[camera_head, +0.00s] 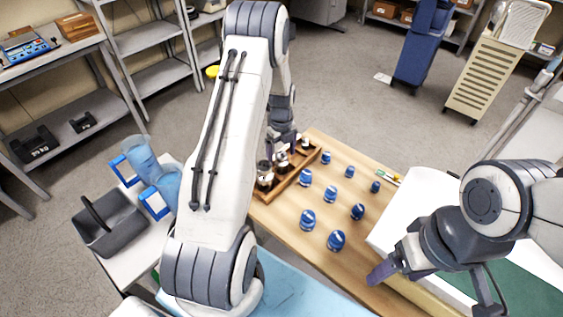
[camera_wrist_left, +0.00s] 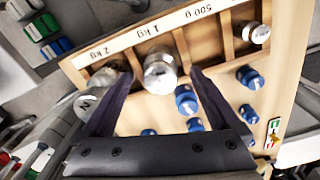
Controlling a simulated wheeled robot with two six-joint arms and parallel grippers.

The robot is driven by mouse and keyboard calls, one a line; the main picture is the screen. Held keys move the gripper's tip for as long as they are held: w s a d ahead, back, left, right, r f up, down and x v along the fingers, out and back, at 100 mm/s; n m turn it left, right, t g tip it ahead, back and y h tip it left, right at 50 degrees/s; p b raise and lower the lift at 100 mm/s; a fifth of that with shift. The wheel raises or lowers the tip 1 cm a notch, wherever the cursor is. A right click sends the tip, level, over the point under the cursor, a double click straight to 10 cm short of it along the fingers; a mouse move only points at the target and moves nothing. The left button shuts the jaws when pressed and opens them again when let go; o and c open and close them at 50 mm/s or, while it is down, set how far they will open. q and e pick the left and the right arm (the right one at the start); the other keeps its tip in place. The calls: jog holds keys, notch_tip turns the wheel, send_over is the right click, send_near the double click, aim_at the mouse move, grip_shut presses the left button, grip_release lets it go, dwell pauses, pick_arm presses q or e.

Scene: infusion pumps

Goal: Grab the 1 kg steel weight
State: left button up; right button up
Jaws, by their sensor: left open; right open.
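In the head view the tray (camera_head: 286,187) lies on the table's left edge, and the weight (camera_head: 282,161) is partly hidden. My left gripper (camera_wrist_left: 161,73) is open, with a finger on either side of the 1 kg weight in its wrist view; I cannot tell contact. It also shows over the tray in the head view (camera_head: 284,142). My right gripper (camera_head: 382,272) is open and empty near the table's front.
Several blue-and-white bottle-like objects (camera_head: 337,240) stand on the wooden table (camera_head: 290,230). A grey basket (camera_head: 108,225) and blue jugs (camera_head: 140,155) stand at left.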

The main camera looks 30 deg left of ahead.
pick_arm(q)
jog(key=shift+f, duration=0.9)
grip_shut()
jog(key=shift+w+r, duration=0.1)
jog(key=shift+r, duration=0.15)
